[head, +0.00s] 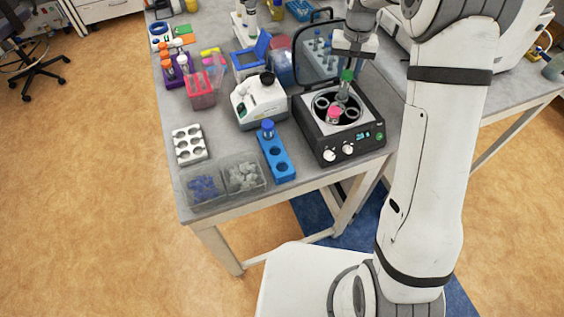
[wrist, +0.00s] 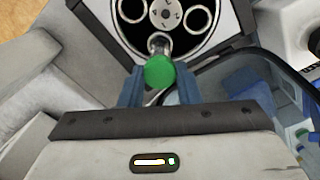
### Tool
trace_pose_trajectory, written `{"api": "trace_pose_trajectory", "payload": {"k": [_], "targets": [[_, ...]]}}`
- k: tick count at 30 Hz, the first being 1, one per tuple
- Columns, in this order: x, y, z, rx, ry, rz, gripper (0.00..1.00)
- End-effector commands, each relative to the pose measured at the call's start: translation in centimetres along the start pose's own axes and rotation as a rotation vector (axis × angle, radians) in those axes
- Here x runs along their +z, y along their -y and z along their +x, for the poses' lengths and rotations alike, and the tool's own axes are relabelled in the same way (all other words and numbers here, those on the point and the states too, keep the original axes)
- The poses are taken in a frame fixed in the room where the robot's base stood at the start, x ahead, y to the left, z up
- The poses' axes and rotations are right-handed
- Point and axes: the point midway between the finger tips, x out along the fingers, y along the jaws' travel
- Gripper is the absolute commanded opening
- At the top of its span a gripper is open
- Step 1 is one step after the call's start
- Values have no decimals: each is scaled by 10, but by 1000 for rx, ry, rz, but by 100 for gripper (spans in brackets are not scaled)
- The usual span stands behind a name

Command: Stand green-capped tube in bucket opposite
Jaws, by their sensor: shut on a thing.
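My gripper (head: 348,68) points down over the open centrifuge (head: 372,143) and is shut on the green-capped tube (head: 347,75). The tube hangs roughly upright, its lower end over the back part of the rotor (head: 322,120). I cannot tell if its tip is inside a bucket. A pink-capped tube (head: 333,113) stands in the front part of the rotor. In the wrist view the green cap (wrist: 160,72) sits between my fingertips (wrist: 158,88). Two empty-looking buckets, one left (wrist: 132,8) and one right (wrist: 197,18), flank the rotor hub (wrist: 165,14).
The raised centrifuge lid (head: 306,55) stands behind the rotor. A blue rack (head: 280,165) with a blue-capped tube (head: 268,127), a white device (head: 258,102), a white rack (head: 189,145) and clear bins (head: 243,175) are to the left. Free bench lies around the white rack.

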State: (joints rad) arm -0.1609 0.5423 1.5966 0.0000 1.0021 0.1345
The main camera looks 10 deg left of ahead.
Motion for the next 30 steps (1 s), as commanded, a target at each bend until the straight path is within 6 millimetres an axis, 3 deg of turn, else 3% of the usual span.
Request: {"api": "trace_pose_trajectory", "payload": {"k": [30], "targets": [[0, 0, 18, 0, 1, 0, 15]]}}
